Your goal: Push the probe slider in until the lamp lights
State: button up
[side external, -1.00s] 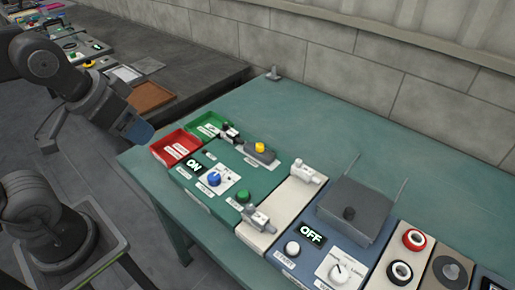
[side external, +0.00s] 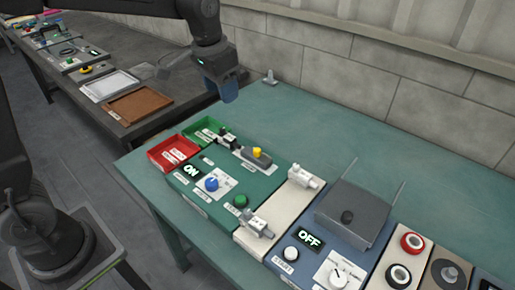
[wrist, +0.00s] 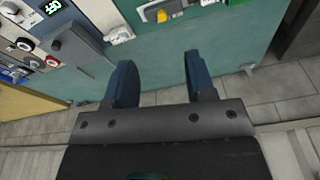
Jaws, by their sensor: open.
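A green panel (side external: 202,207) on the bench carries a lit ON display (side external: 191,171), a blue knob (side external: 212,183) and a green round button or lamp (side external: 239,201). A grey block with a yellow knob (side external: 257,152) and a small black-and-grey fitting (side external: 226,139) sit at its far edge. I cannot tell which part is the probe slider, or whether its lamp is lit. The yellow knob also shows in the wrist view (wrist: 163,16). My gripper (side external: 222,88) is above the bench's back left, apart from the panel. In the wrist view its blue fingers (wrist: 160,82) are spread and empty.
Red (side external: 174,153) and green (side external: 205,130) trays stand at the panel's left. A pale plate with two grey clamp-like fittings (side external: 263,221) lies right of it, then a blue unit reading OFF (side external: 310,239) with a raised grey box (side external: 350,208). The bench's back is mostly clear.

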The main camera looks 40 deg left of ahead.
jog(key=m+g, duration=0.1)
jog(key=g, duration=0.1)
send_over(257, 149)
notch_tip(257, 149, down, 10)
notch_tip(257, 149, down, 14)
jog(key=shift+r, duration=0.25)
grip_shut()
